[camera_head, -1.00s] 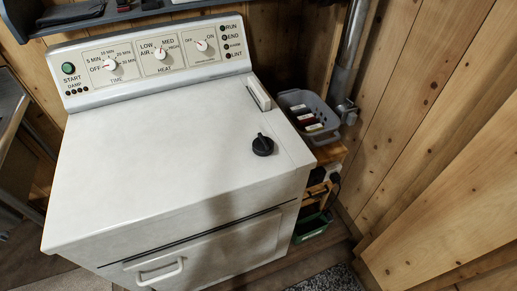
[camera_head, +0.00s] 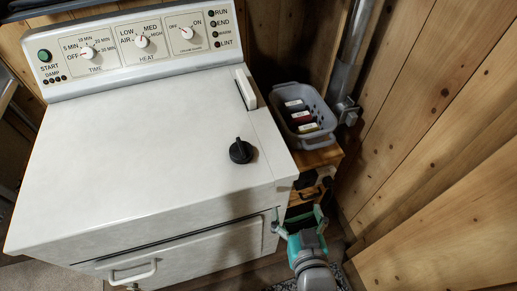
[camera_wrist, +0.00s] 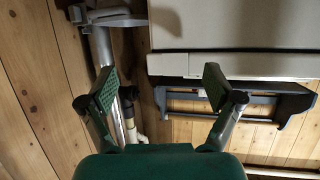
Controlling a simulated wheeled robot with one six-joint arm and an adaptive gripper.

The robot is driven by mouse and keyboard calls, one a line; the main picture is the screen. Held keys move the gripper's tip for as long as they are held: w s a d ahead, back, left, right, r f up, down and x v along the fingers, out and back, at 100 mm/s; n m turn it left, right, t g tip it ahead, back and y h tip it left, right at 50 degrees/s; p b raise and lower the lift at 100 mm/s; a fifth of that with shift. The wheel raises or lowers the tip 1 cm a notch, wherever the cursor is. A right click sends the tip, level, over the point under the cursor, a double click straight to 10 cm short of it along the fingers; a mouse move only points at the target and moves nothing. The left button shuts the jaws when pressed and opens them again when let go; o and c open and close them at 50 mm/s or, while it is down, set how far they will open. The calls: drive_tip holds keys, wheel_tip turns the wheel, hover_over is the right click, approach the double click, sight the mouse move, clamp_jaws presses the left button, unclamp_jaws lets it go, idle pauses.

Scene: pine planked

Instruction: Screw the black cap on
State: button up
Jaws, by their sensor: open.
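The black cap (camera_head: 241,151), round with a raised grip bar, is on the white top of the dryer (camera_head: 130,165), towards its right side. I cannot tell whether it lies loose or sits on something. My green gripper (camera_head: 298,217) is open and empty in front of the dryer's right front corner, below and to the right of the cap. In the wrist view its two fingers (camera_wrist: 161,88) are spread wide with nothing between them. The cap is not visible in the wrist view.
A grey basket (camera_head: 303,115) with several small boxes stands on a wooden stand right of the dryer. A metal pipe (camera_head: 350,65) runs up the plank wall behind it. The dryer's raised control panel (camera_head: 140,45) is at the back. Most of the dryer top is clear.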

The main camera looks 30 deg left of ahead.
sight(241, 149)
drive_tip(key=a+r+n, duration=0.1)
drive_tip(key=a+r, duration=0.2)
drive_tip(key=a, duration=0.1)
drive_tip(key=a+r+n+g+y, duration=0.1)
drive_tip(key=a+r, duration=0.1)
drive_tip(key=a, duration=0.2)
drive_tip(key=a+r+g+y, duration=0.1)
drive_tip(key=a+r, duration=0.2)
drive_tip(key=a, duration=0.1)
drive_tip(key=shift+s+a+r+n, duration=0.2)
drive_tip(key=shift+a+r+n, duration=0.1)
drive_tip(key=shift+r+n, duration=0.1)
drive_tip(key=x, duration=0.4)
drive_tip(key=shift+w+a+f, duration=0.1)
drive_tip(key=shift+a+f, duration=0.05)
drive_tip(key=shift+d+f+x, duration=0.15)
drive_tip(key=shift+x, duration=1.35)
drive_tip(key=shift+d+f+x, duration=0.1)
drive_tip(key=shift+f+x, duration=0.1)
drive_tip(key=shift+x, duration=1.3)
drive_tip(key=shift+w, duration=0.1)
drive_tip(key=c, duration=1)
